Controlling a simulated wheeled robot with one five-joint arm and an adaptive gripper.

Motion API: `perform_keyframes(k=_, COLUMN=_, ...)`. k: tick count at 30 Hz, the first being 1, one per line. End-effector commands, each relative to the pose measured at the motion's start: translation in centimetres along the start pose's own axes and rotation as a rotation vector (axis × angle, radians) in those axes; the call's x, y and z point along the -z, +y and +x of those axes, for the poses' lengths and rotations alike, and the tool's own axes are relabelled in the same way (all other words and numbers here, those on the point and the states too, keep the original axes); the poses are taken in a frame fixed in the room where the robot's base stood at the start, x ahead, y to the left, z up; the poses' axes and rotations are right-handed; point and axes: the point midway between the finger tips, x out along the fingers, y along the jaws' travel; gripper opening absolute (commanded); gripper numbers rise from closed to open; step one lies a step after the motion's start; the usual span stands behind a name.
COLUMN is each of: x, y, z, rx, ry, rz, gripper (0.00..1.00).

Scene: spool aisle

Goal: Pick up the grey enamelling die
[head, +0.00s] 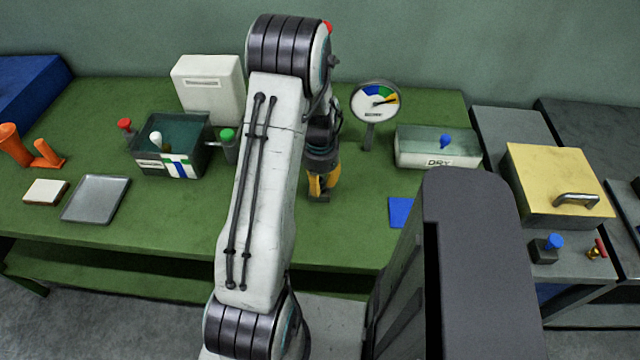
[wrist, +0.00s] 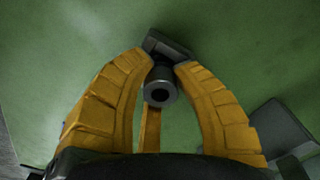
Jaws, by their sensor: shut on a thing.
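The grey enamelling die (wrist: 159,93) shows in the wrist view as a dark grey round stem with a hole in its end, above a dark block. My gripper's yellow fingers (wrist: 163,68) are closed around it near their tips. In the head view, my gripper (head: 319,192) points down over the green bench, just right of my white arm. The die is too small and dark to make out clearly there. I cannot tell whether it touches the bench.
The green bench (head: 90,230) holds an open box (head: 205,160) at left, a tray (head: 96,198), a dial gauge (head: 375,101) and a box marked DRY (head: 410,158). A yellow-lidded box (head: 550,175) stands at right. A grey object (wrist: 280,125) lies right in the wrist view.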

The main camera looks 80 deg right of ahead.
Motion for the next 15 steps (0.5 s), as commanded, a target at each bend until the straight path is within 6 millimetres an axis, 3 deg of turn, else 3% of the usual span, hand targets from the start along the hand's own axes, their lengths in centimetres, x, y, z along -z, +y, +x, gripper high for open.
perform_keyframes(k=5, x=0.00, y=0.00, z=0.00, rx=0.000, ry=0.000, rz=0.000, gripper=0.00)
perform_keyframes(k=15, x=0.01, y=-0.01, z=-0.09, rx=0.000, ry=0.001, rz=0.000, gripper=0.00)
